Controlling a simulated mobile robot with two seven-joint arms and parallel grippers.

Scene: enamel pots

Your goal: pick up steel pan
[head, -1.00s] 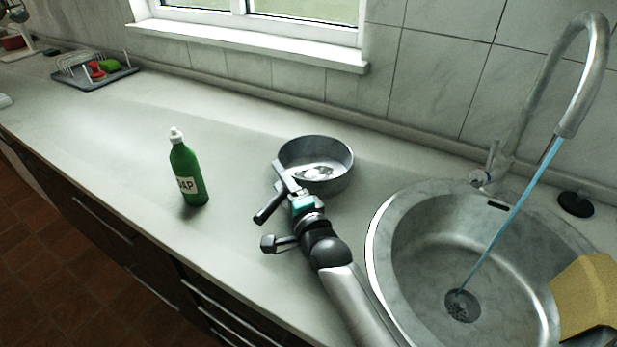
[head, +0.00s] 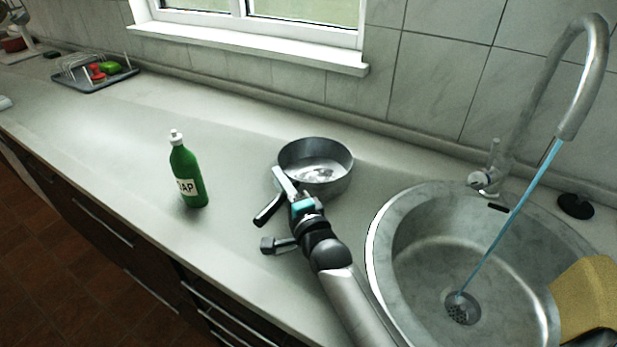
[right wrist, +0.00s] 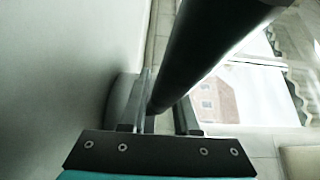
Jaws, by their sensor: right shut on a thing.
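The steel pan (head: 328,181) is a round grey pan standing on the counter, left of the sink. Its dark handle (head: 268,210) points toward the front left. My right gripper (head: 287,190) is at the handle, beside the pan's near left side. In the right wrist view the dark handle (right wrist: 205,45) runs between the two fingers of my right gripper (right wrist: 158,120), which is shut on it. The gripper hides part of the handle in the head view. My left gripper is not in view.
A green soap bottle (head: 187,172) stands upright left of the pan. The sink (head: 385,235) with running tap (head: 573,115) is at the right, with a yellow cloth (head: 585,295) on its rim. A dish rack (head: 95,75) stands far left. The counter between is clear.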

